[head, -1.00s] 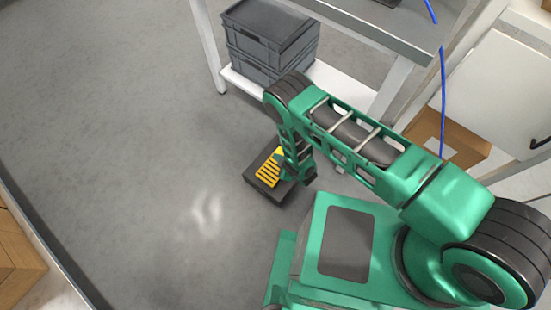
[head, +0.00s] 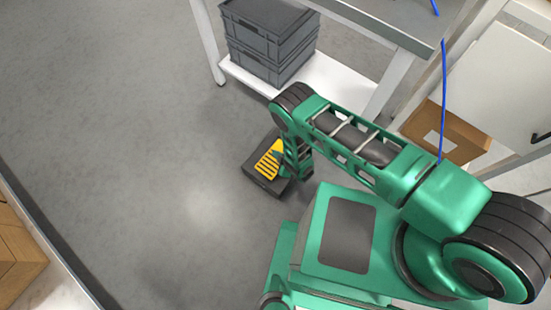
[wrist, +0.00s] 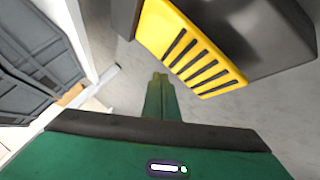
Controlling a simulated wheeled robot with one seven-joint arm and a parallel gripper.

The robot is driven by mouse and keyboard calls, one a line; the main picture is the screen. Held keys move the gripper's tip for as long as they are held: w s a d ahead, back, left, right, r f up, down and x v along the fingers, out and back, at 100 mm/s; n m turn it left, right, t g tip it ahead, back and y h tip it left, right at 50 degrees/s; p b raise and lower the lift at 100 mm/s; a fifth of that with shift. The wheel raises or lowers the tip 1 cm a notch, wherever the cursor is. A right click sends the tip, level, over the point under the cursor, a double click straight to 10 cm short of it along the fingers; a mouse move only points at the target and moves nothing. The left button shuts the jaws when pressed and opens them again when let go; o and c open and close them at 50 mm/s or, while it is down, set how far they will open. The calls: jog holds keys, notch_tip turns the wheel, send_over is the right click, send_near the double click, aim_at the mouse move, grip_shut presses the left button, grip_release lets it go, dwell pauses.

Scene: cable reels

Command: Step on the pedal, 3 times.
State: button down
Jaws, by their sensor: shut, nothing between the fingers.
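The pedal is a yellow slotted plate (head: 268,162) on a black base (head: 262,184), on the floor left of my arm's lower end in the head view. In the wrist view the yellow plate (wrist: 190,50) fills the upper middle, with the black base (wrist: 262,30) at upper right. My gripper (wrist: 160,78) is shut and empty, its tips over bare floor beside the plate's edge. I cannot tell whether they touch the pedal or how high they are. In the head view my arm hides the gripper and the pedal's right side.
Grey stacked crates (head: 268,40) stand on the white lower shelf (head: 320,84) of a bench behind the pedal. A cardboard box (head: 447,132) and a hanging blue cable (head: 442,100) are at right. Open floor (head: 130,130) lies to the left.

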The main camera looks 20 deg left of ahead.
jog(key=shift+f, duration=1.65)
dwell(0.4)
jog(key=shift+f, duration=0.2)
dwell(0.3)
jog(key=shift+f, duration=0.2)
jog(key=shift+d+f, duration=0.1)
jog(key=shift+f, duration=1.1)
dwell(1.5)
jog(key=shift+r, duration=1.65)
jog(key=shift+r, duration=2.5)
